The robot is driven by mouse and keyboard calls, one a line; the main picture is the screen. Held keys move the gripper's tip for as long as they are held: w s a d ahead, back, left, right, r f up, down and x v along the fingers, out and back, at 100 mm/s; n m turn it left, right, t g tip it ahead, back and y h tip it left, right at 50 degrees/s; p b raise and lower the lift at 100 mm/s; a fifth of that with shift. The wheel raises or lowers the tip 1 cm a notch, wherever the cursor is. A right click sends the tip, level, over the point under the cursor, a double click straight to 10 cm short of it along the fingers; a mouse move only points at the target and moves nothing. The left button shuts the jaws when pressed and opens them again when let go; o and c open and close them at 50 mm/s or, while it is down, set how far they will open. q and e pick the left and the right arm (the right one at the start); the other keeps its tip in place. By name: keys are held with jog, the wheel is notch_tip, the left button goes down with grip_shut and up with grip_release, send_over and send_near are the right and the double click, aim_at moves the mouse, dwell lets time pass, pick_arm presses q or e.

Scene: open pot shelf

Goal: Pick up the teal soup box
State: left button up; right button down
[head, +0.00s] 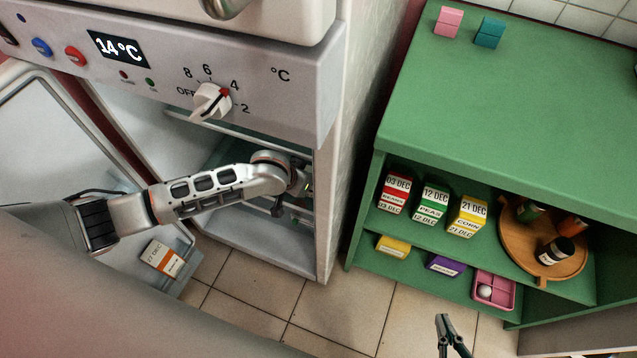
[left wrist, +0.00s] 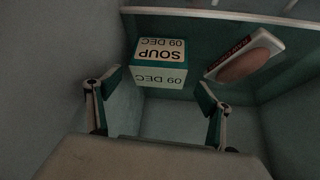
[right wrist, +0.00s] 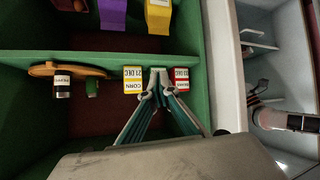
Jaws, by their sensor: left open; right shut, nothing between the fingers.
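The soup box (left wrist: 161,63), teal with a white label reading "SOUP" and "09 DEC", stands inside the fridge in the left wrist view. My left gripper (left wrist: 158,88) is open, its fingers on either side below the box and apart from it; nothing is between them. In the head view my left arm reaches into the fridge, and I cannot make out the soup box there. My right gripper (head: 453,332) is shut and empty in front of the green shelf; the right wrist view also shows it (right wrist: 158,80).
A tilted white package (left wrist: 244,56) lies right of the soup box. The fridge's side wall (head: 345,150) bounds the opening. The green shelf (head: 500,95) holds a red-labelled beans box (head: 395,192), a peas box (head: 431,202), a corn box (head: 467,214) and a round wooden tray (head: 512,238).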

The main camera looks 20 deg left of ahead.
pick_arm(q)
jog(key=shift+w, duration=0.5)
jog(key=shift+w+d, duration=0.15)
jog(key=shift+w, duration=0.1)
jog(key=shift+w+d+f+b, duration=0.1)
jog(key=shift+w+f+b, duration=0.05)
jog(key=shift+f+b, duration=0.6)
jog(key=b+x, duration=0.1)
jog(key=x, duration=0.2)
jog(key=shift+f, duration=0.15)
jog(key=shift+w, duration=0.45)
jog(key=c, duration=1.1)
jog(key=shift+r, duration=0.3)
pick_arm(e)
jog(key=a+r, duration=0.1)
jog(key=w+a+r+y, duration=0.1)
jog(key=a, duration=0.1)
jog(key=shift+m+t, duration=0.4)
